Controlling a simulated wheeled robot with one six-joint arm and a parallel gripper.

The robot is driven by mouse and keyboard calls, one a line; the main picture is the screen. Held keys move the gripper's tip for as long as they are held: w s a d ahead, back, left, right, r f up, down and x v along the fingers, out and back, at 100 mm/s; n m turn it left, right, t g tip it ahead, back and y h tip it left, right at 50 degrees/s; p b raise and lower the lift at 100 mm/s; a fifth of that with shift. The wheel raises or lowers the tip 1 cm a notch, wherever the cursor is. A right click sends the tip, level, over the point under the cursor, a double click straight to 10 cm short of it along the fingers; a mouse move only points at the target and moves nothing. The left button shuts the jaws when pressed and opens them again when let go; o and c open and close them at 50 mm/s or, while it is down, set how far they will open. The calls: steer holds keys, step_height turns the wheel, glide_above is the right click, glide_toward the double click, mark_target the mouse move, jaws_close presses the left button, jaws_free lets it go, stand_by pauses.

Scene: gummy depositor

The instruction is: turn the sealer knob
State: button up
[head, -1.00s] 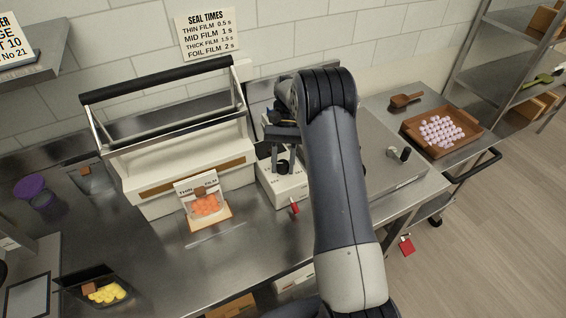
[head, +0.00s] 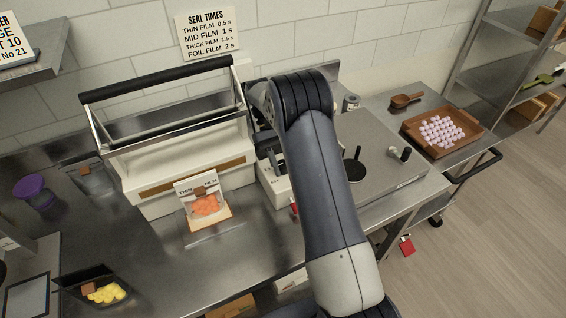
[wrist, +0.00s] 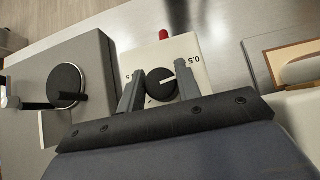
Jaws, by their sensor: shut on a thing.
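The sealer knob (wrist: 160,84) is a round black dial with a white pointer line on a white control box (wrist: 185,50), which is marked with numbers such as 0.5. In the wrist view my gripper (wrist: 157,85) has its two grey fingers on either side of the knob, shut on it. In the head view my arm hides the knob and most of the box (head: 272,186). The sealer (head: 185,165), a white machine with a black-handled bar raised, stands left of the box. A pouch of orange gummies labelled thin film (head: 204,204) stands in front of it.
A wall sign (head: 208,35) lists seal times, with thin film at 0.5 s. A steel unit with a black disc (head: 353,167) lies right of my arm. A wooden tray of pink gummies (head: 440,132) is farther right. A dark tray of yellow gummies (head: 100,290) is front left.

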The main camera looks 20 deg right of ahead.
stand_by(0.3)
steer(key=o, duration=1)
steer(key=shift+c, duration=0.2)
